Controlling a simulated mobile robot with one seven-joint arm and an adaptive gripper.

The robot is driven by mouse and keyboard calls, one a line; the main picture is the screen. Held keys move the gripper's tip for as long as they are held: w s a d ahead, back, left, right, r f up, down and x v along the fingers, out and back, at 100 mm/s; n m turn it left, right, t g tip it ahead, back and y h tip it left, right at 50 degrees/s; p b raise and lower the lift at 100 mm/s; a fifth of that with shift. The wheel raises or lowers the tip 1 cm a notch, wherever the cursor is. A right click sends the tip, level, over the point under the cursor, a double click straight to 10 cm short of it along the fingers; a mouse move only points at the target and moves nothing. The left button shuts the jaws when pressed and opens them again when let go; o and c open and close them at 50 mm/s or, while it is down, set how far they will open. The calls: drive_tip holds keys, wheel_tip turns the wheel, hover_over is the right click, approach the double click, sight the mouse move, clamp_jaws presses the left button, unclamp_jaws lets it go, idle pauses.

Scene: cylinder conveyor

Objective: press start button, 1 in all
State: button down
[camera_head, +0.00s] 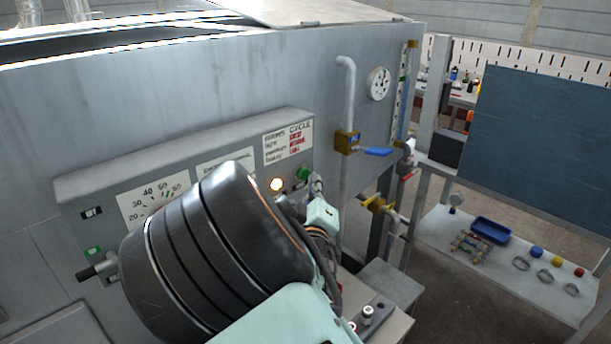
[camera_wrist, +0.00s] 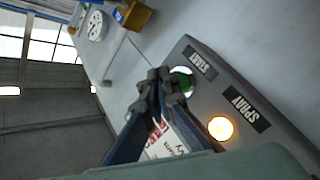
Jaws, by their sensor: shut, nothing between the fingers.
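The start button is a round green button (camera_wrist: 182,80) beside a black START label (camera_wrist: 200,63) in the wrist view. It also shows in the head view as a green button (camera_head: 302,174) on the grey control panel, just right of a lit lamp. My gripper (camera_wrist: 171,88) is shut and empty, its dark fingertips overlapping the lower left part of the button. In the head view my gripper (camera_head: 316,184) is small and partly hidden behind my arm, right beside the button. I cannot tell whether the fingertips touch it.
A glowing lamp (camera_wrist: 220,128) sits by the SPRAY label (camera_wrist: 246,108). A bench (camera_head: 500,275) with small parts stands at the right.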

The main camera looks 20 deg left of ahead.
drive_tip(key=shift+s+d, duration=0.4)
drive_tip(key=shift+d, duration=0.35)
drive_tip(key=shift+s+d, duration=0.45)
drive_tip(key=shift+d, duration=0.25)
drive_tip(key=shift+s+d, duration=0.4)
drive_tip(key=shift+d, duration=0.35)
